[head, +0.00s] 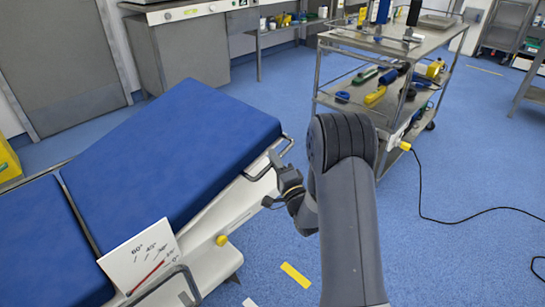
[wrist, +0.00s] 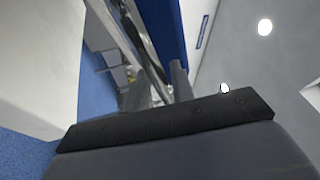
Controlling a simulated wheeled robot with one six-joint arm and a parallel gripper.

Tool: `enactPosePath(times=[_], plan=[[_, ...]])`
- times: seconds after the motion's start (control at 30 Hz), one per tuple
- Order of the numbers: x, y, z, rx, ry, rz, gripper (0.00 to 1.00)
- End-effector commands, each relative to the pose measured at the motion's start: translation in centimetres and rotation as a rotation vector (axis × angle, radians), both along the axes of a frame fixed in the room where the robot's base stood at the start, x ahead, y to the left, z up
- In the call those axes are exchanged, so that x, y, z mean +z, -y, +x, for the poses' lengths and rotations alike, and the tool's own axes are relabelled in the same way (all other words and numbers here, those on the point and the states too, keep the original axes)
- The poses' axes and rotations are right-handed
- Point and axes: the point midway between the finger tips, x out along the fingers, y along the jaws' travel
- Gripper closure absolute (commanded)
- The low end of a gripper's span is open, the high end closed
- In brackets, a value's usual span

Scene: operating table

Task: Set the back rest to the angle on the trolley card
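The blue back rest (head: 180,150) of the operating table is tilted up a little from the seat section (head: 45,240). A white angle card (head: 145,258) with degree marks and a red pointer stands at the table's side; the pointer lies near the low end. A metal handle (head: 262,166) sticks out at the back rest's right edge. My gripper (head: 274,172) is right at this handle. In the wrist view my gripper's fingers (wrist: 157,88) stand apart, with a metal bar running between or behind them. I cannot tell whether they touch it. No written angle is readable on the trolley.
A metal trolley (head: 375,98) with bottles on top and coloured tools below stands at the back right. A black cable (head: 450,220) lies on the floor at right.

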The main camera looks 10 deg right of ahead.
Motion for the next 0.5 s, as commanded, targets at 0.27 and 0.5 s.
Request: enactPosePath(times=[0.27,0.5], plan=[[-1.6,1.6,-5.3,-0.003,-0.005,-0.001,0.77],[-2.4,2.4,-8.0,-0.001,-0.002,-0.001,0.77]])
